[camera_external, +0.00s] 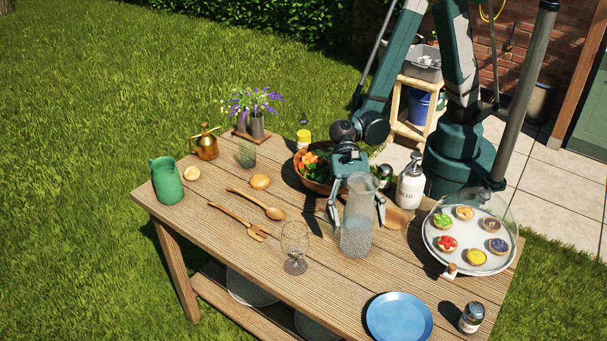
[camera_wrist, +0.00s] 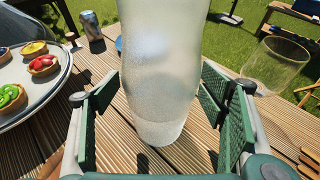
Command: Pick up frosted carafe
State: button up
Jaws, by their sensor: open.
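The frosted carafe (camera_external: 358,218) stands upright on the wooden table, a tall, pale, translucent vessel. In the wrist view the carafe (camera_wrist: 160,75) fills the middle, its top cut off by the frame edge. My gripper (camera_external: 357,212) is open at the carafe, on the side toward my base. In the wrist view the two green-padded fingers of my gripper (camera_wrist: 163,108) are spread wide, one to the left and one to the right of the carafe. A gap shows between each pad and the glass there.
A domed tray of tarts (camera_external: 432,243) stands right of the carafe, and a white bottle (camera_external: 411,182) behind it. A wine glass (camera_external: 295,240) stands to the left. A salad bowl (camera_external: 305,180) is behind my gripper. A blue plate (camera_external: 398,318) lies in front.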

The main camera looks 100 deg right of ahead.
aim_at(364, 204)
jog(key=shift+c, duration=0.3)
jog(key=c, duration=1.6)
jog(key=shift+r, duration=0.35)
jog(key=shift+r+p, duration=1.45)
jog(key=shift+r, duration=3.1)
jog(key=shift+r, duration=0.15)
